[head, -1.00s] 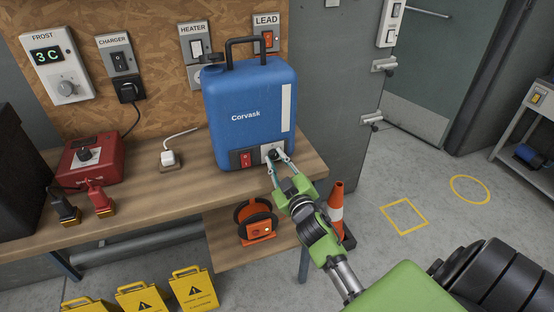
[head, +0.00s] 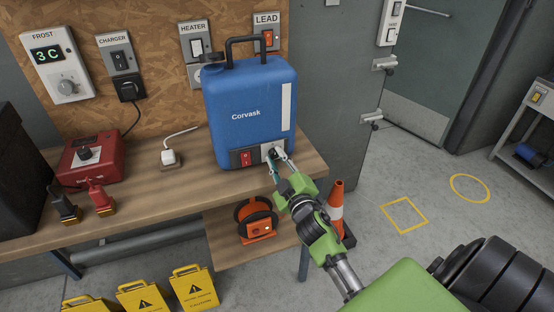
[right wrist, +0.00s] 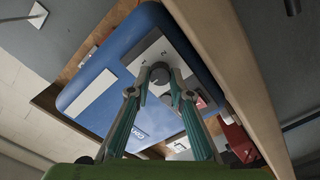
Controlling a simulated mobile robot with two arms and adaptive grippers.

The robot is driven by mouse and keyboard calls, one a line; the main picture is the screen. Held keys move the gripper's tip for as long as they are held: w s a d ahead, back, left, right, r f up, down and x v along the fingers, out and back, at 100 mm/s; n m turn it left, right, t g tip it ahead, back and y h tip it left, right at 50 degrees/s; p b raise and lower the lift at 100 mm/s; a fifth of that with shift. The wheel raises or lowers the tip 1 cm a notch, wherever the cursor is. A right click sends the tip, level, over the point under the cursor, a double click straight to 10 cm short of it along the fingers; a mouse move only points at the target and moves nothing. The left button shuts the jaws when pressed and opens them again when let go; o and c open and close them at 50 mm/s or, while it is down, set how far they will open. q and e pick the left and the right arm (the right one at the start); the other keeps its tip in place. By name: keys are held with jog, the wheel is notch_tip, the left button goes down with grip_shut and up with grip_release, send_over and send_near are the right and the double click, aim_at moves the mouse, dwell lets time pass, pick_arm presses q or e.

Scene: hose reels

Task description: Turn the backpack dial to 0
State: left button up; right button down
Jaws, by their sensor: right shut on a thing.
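The blue Corvask backpack (head: 248,105) stands upright on the wooden bench, a black handle on top. Its dark dial (head: 273,153) sits on a pale plate at the lower right of its front, right of a red switch (head: 245,159). My right gripper (head: 279,157) is shut on the dial. In the right wrist view the fingertips (right wrist: 155,88) sit either side of the round dial (right wrist: 160,74), with digits on the plate around it. The picture is tilted, and I cannot tell which digit the dial points to. My left gripper is not in view.
The bench (head: 140,208) holds a red box (head: 89,158), a white plug (head: 170,158) and two small clamp-like items left of the backpack. An orange reel (head: 256,220) sits on the lower shelf. An orange cone (head: 336,212) stands beside the bench.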

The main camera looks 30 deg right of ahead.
jog(key=c, duration=1.8)
grip_release()
jog(key=v, duration=1.2)
jog(key=shift+f, duration=0.1)
